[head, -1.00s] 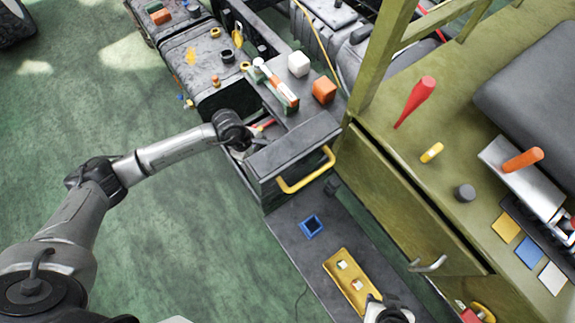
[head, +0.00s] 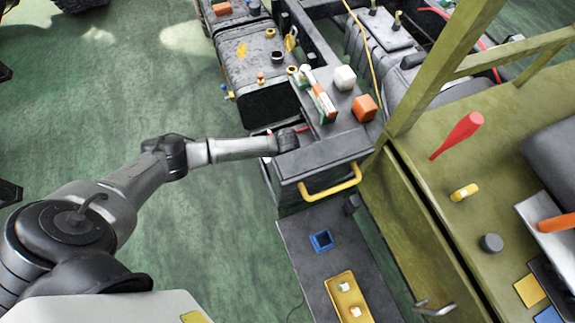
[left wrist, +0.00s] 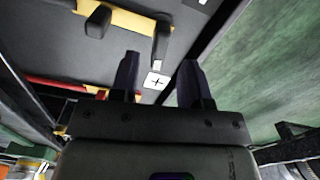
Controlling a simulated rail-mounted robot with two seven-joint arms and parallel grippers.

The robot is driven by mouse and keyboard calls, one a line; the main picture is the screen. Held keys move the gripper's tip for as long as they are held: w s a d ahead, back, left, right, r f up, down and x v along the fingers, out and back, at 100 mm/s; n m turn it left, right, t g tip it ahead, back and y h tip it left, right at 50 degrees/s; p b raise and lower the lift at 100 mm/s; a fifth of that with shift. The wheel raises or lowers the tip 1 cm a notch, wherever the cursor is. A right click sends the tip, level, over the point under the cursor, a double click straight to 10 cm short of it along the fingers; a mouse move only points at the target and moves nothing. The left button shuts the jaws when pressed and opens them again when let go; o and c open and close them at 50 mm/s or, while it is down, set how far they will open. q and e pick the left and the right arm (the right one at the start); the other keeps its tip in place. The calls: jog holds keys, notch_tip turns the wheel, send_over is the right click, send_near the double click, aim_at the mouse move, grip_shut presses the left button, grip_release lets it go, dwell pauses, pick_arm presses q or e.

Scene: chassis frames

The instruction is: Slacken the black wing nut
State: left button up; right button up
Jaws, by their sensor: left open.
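I cannot pick out the black wing nut for certain in either view. My left arm reaches in from the left in the head view, and its hand (head: 285,140) is at the left side of a grey box with a yellow handle (head: 331,183). The fingers are hidden there. In the left wrist view, my left gripper (left wrist: 158,68) is open with nothing between its fingers. Beyond the fingertips is a dark surface with a white plus-marked tile (left wrist: 155,81) and a yellow bar (left wrist: 132,20) with dark lugs. My right gripper is out of view.
Below are a blue square frame (head: 321,240) and a yellow tray (head: 333,290). A green bench (head: 440,190) stands at right. Green floor (head: 80,120) is open at left.

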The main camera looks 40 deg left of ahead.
pick_arm(q)
jog(key=shift+f+b, duration=0.3)
jog(key=shift+f, duration=1.45)
jog(key=shift+c, duration=0.2)
grip_shut()
